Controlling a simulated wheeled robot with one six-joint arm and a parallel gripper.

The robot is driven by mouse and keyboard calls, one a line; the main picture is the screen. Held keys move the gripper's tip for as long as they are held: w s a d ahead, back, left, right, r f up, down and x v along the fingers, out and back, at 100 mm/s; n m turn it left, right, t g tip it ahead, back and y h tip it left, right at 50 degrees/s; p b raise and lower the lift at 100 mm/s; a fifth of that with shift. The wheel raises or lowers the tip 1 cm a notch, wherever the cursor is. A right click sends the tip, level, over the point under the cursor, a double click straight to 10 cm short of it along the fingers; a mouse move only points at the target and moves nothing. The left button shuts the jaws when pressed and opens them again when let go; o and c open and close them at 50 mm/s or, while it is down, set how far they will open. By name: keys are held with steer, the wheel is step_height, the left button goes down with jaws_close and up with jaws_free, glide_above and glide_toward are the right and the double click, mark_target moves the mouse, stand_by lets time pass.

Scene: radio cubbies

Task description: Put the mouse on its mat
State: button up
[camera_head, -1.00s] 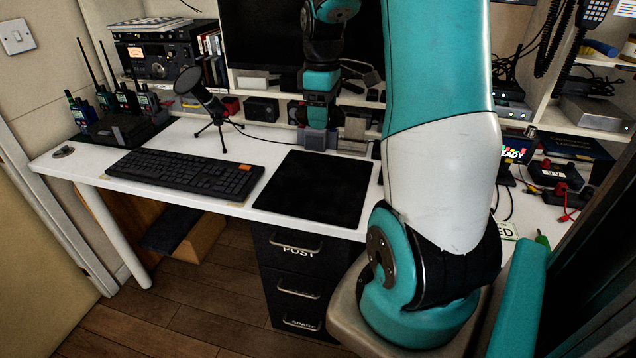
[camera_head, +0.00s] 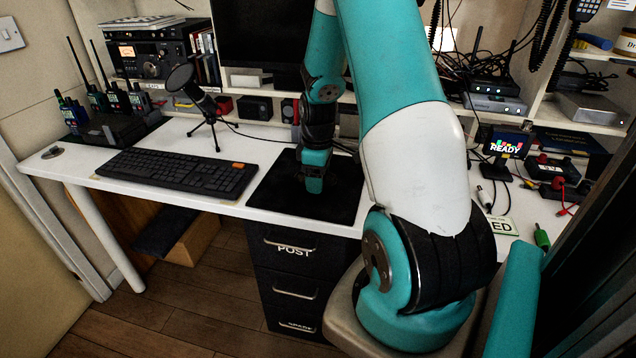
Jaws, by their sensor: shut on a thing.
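The mat (camera_head: 275,195) is a black square pad on the white desk, just right of the keyboard. My gripper (camera_head: 313,188) is over the middle of the mat, pointing down, its fingers close to the mat's surface. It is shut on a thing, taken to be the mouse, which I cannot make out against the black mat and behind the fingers. Whether that thing touches the mat cannot be told from this view.
A black keyboard (camera_head: 178,172) lies left of the mat. A microphone on a tripod (camera_head: 205,108) stands behind it. Radios (camera_head: 115,100) stand at the far left. A drawer unit (camera_head: 290,262) is under the desk. My arm hides the desk right of the mat.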

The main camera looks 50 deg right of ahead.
steer(key=shift+f, duration=0.85)
steer(key=shift+f, duration=0.1)
steer(key=o, duration=0.9)
steer(key=shift+o, duration=0.2)
